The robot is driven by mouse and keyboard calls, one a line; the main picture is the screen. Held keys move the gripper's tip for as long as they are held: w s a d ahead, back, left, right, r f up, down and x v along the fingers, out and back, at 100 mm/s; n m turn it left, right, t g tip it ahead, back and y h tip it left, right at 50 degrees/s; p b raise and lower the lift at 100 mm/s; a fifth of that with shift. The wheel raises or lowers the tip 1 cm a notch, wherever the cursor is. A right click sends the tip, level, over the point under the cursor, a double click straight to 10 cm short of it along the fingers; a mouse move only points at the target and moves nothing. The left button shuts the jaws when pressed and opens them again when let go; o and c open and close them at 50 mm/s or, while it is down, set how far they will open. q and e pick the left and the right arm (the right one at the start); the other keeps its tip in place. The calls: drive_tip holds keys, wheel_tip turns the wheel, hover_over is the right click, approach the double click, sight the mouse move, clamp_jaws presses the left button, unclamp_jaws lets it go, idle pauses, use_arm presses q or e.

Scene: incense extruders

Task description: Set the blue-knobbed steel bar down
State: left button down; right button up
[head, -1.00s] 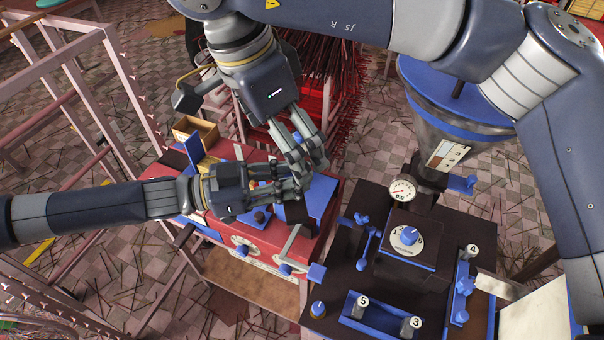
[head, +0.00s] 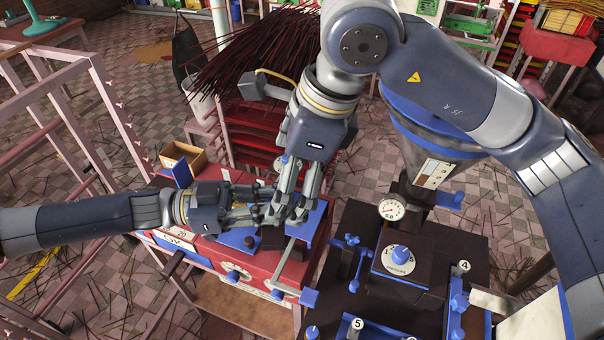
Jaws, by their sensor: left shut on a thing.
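My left gripper (head: 270,214) reaches in from the left over the red machine (head: 215,256). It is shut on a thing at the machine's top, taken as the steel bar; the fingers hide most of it. A small blue knob (head: 283,159) shows against the left side of my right gripper's fingers. My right gripper (head: 288,207) points down, close to or touching the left fingertips. The fingers overlap, so I cannot tell how far apart its jaws are, nor whether the bar rests on the machine.
A dark machine with blue knobs (head: 400,255), a dial gauge (head: 392,209) and a hopper (head: 428,140) stands to the right. A small wooden box (head: 184,158) is behind the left arm. Red sticks (head: 265,55) stand behind the grippers. Pink frames (head: 105,105) stand left.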

drive_tip(key=a+f+m, duration=0.1)
drive_tip(key=f, duration=0.2)
drive_tip(key=w+a+f+m+y, duration=0.1)
drive_tip(key=f, duration=0.2)
drive_tip(key=a+f+m+y, duration=0.1)
drive_tip(key=f, duration=0.3)
drive_tip(key=shift+w+a+m+t, duration=0.3)
drive_tip(key=shift+w+a+m, duration=0.05)
drive_tip(key=shift+w+m, duration=0.05)
drive_tip(key=shift+f, duration=0.1)
drive_tip(key=c, duration=2)
drive_tip(key=o, duration=2)
